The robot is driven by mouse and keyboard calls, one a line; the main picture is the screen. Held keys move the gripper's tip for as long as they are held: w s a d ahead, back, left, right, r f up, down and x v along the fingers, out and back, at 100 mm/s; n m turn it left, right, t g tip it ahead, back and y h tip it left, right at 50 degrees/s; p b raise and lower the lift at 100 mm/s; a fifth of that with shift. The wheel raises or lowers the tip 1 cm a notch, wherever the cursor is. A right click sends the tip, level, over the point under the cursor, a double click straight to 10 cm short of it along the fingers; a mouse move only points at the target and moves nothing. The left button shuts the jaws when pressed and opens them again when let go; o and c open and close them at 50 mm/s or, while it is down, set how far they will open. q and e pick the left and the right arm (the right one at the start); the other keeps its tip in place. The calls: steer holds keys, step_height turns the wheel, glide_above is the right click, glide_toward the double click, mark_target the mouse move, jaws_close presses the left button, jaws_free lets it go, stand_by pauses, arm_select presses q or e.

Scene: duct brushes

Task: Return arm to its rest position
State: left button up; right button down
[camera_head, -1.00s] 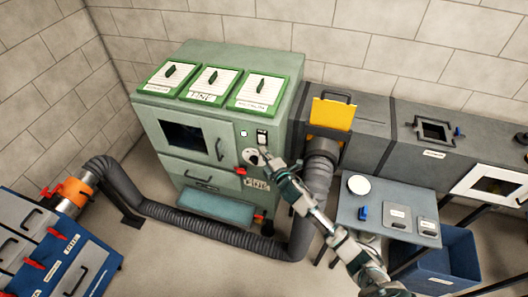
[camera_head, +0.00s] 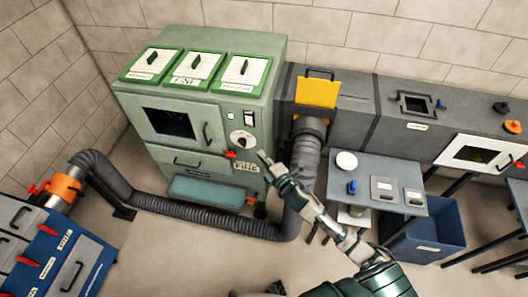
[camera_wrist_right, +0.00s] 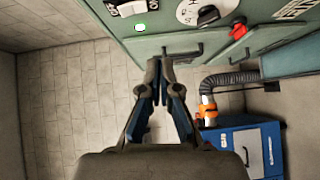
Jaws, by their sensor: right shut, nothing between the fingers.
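My right arm comes in from the bottom right of the head view. Its gripper (camera_head: 264,158) is shut and empty, in front of the green cabinet (camera_head: 270,52), just below and right of the round dial (camera_head: 243,140). In the right wrist view the gripper's fingers (camera_wrist_right: 159,78) come together at the tips with nothing between them. The cabinet's handle shows beyond the tips. My left gripper is not in view.
A grey hose (camera_head: 195,213) runs along the floor to a blue unit (camera_head: 85,262) at left. Right of my arm stand a small grey table (camera_head: 375,165), a blue bin (camera_head: 440,222) and a grey duct with a yellow plate (camera_head: 318,92). Open floor lies in front.

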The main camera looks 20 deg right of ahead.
steer(key=s+d+f+m+g+h, duration=0.1)
steer(key=s+d+f+m+g, duration=0.2)
steer(key=f, duration=0.9)
steer(key=s+d+f+m+g+h, duration=0.1)
steer(key=s+f+m+g, duration=0.15)
steer(key=s+f, duration=0.7)
steer(key=s+d+f+m+g+h, duration=0.15)
steer(key=f+m, duration=0.25)
steer(key=f, duration=1.2)
steer(key=s+f+m+g, duration=0.4)
steer(key=s+f+g, duration=0.1)
steer(key=s+f, duration=0.9)
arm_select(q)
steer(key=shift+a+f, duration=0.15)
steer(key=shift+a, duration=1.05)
arm_select(e)
steer(key=s+a+f+m+g, duration=0.2)
steer(key=s+f, duration=0.1)
steer(key=s, duration=0.9)
steer(key=s+a+f+m+g, duration=0.1)
steer(key=s+a+f+g, duration=0.1)
steer(key=s, duration=1.1)
steer(key=shift+f+m, duration=0.35)
steer(key=shift+f, duration=0.55)
